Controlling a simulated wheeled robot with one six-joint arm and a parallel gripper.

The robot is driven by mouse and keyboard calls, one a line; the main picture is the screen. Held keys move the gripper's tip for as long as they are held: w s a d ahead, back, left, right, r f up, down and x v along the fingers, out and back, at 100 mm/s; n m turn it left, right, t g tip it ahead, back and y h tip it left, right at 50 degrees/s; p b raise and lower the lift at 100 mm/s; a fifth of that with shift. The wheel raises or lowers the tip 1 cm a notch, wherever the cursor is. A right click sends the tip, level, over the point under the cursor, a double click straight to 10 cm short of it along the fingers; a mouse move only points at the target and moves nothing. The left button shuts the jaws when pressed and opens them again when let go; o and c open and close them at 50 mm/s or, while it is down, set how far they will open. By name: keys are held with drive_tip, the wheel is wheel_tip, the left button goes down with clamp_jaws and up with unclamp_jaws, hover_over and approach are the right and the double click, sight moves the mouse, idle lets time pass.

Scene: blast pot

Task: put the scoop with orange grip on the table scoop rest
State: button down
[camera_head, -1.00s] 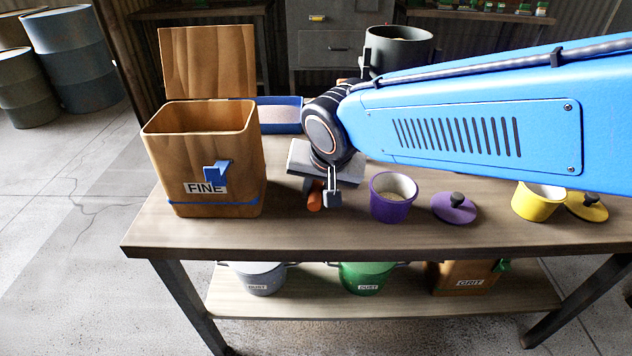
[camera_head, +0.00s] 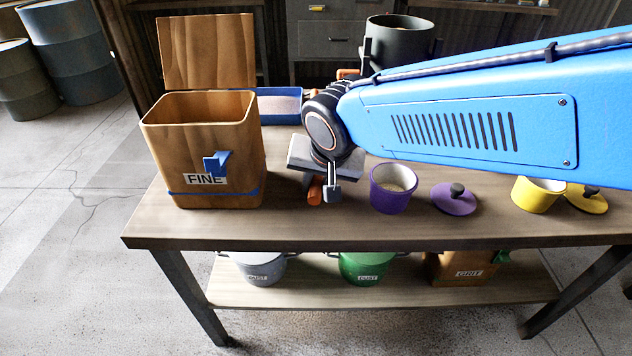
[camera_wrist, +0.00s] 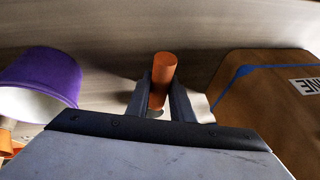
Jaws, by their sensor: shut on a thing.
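My gripper (camera_head: 323,190) is low over the table, between the wooden FINE box and the purple pot. It is shut on the orange grip (camera_head: 314,191) of the scoop. In the wrist view the orange grip (camera_wrist: 163,68) stands out between the two fingers of my gripper (camera_wrist: 161,92). The scoop's bowl is mostly hidden by my gripper and wrist. I cannot pick out the table scoop rest; my arm covers part of the table behind. I cannot tell whether the scoop touches the table.
The open wooden FINE box (camera_head: 215,140) with a blue hook stands at left. The purple pot (camera_head: 391,193) and its lid (camera_head: 454,201) are at right, with a yellow pot (camera_head: 537,197) beyond. A blue tray (camera_head: 279,118) and dark pot (camera_head: 398,48) are behind. The front table strip is clear.

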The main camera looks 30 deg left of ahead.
drive_tip(key=shift+f, duration=0.25)
idle(0.4)
drive_tip(key=c, duration=1.5)
unclamp_jaws()
